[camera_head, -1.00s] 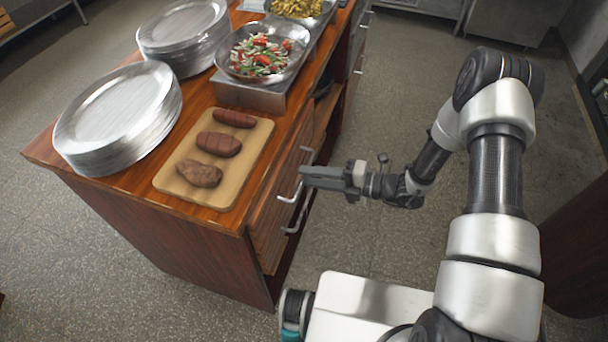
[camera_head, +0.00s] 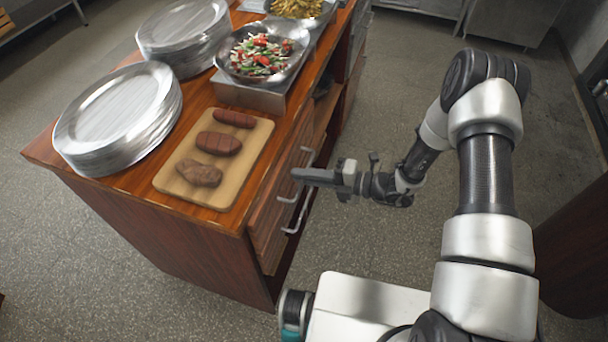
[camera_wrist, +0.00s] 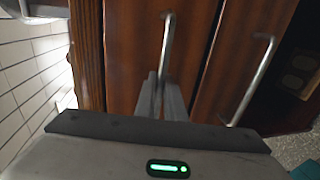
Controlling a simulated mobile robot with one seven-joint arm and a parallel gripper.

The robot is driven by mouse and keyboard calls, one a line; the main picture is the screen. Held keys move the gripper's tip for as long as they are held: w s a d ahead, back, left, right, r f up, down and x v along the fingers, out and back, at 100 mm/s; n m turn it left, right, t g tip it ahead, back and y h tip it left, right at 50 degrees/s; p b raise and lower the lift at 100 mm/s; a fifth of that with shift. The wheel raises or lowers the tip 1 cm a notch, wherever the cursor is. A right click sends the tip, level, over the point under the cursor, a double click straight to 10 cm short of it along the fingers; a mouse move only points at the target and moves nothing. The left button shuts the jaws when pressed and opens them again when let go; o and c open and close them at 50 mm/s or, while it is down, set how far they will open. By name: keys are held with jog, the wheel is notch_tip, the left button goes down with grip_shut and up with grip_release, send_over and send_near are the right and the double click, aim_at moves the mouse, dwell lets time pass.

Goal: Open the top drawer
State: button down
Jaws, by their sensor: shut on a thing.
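The counter's top drawer (camera_head: 262,215) has a brown wooden front and looks shut. Its metal bar handle (camera_wrist: 167,45) is upright in the wrist view. My gripper (camera_head: 297,174) reaches the drawer front from the right in the head view. In the wrist view my gripper's fingers (camera_wrist: 163,90) are closed around the lower part of this handle. A second drawer (camera_wrist: 235,65) with its own bar handle (camera_wrist: 262,75) lies to the right in the wrist view, which is below the top drawer in the head view. The exact contact is partly hidden by the fingers.
On the counter (camera_head: 222,228) stand stacked metal plates (camera_head: 115,115), a board (camera_head: 240,170) with sausages and meat, and a pan of salad (camera_head: 262,55). The floor (camera_head: 400,255) right of the drawers is clear apart from my own base and arm.

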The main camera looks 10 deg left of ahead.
jog(key=f+v, duration=0.2)
jog(key=v, duration=0.8)
jog(key=d+f+b+v, duration=0.1)
jog(key=f+v, duration=0.1)
jog(key=v, duration=0.9)
jog(key=shift+s+f, duration=0.15)
jog(key=shift+s, duration=0.1)
jog(key=c, duration=1.8)
grip_release()
jog(key=shift+c, duration=0.2)
jog(key=shift+d, duration=0.15)
jog(key=v, duration=1.7)
jog(key=shift+s+d, duration=0.1)
